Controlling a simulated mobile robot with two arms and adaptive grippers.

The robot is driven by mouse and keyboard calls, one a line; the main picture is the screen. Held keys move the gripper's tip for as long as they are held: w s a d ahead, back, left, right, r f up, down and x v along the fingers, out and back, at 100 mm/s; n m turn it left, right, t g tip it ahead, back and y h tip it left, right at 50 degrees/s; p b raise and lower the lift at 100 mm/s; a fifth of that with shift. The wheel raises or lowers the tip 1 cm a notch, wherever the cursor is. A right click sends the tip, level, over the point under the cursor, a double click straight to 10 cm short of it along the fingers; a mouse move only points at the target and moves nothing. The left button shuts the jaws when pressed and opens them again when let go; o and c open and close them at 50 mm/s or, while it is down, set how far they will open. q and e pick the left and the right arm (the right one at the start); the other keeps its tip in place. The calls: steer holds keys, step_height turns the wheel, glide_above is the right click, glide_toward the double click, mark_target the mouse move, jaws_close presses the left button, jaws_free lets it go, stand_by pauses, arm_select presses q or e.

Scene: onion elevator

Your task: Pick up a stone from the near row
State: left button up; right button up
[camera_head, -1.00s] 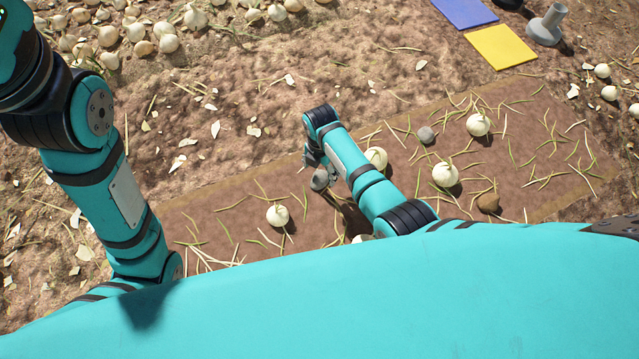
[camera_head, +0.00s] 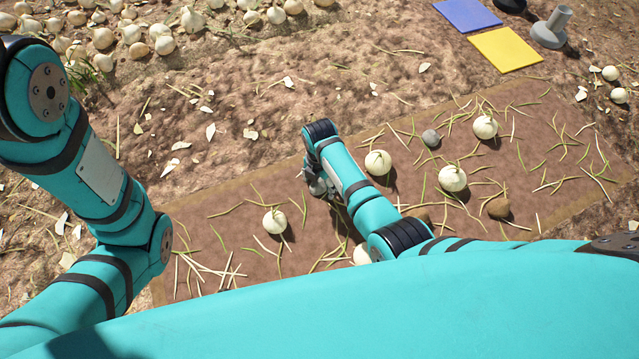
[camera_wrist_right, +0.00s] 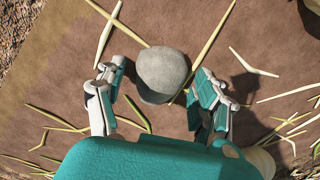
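In the right wrist view, a rounded grey stone (camera_wrist_right: 163,73) lies on the brown strip between the two spread fingers of my right gripper (camera_wrist_right: 156,84). Gaps show on both sides of the stone, so the fingers do not grip it. In the head view my right gripper (camera_head: 318,184) is low over the strip, partly hidden by my arm. Another grey stone (camera_head: 431,138) and a brown stone (camera_head: 498,208) lie further right. A brown lump (camera_head: 419,215) is partly hidden behind my right arm. My left gripper is out of view.
White onions (camera_head: 377,163), (camera_head: 453,178), (camera_head: 485,127) and (camera_head: 275,221) lie on the brown strip (camera_head: 235,205) among green and straw-like stalks. A yellow square (camera_head: 505,50), a blue square (camera_head: 467,14) and a grey post-like object (camera_head: 551,28) are at the back right.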

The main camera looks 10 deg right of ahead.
jaws_close()
stand_by(0.3)
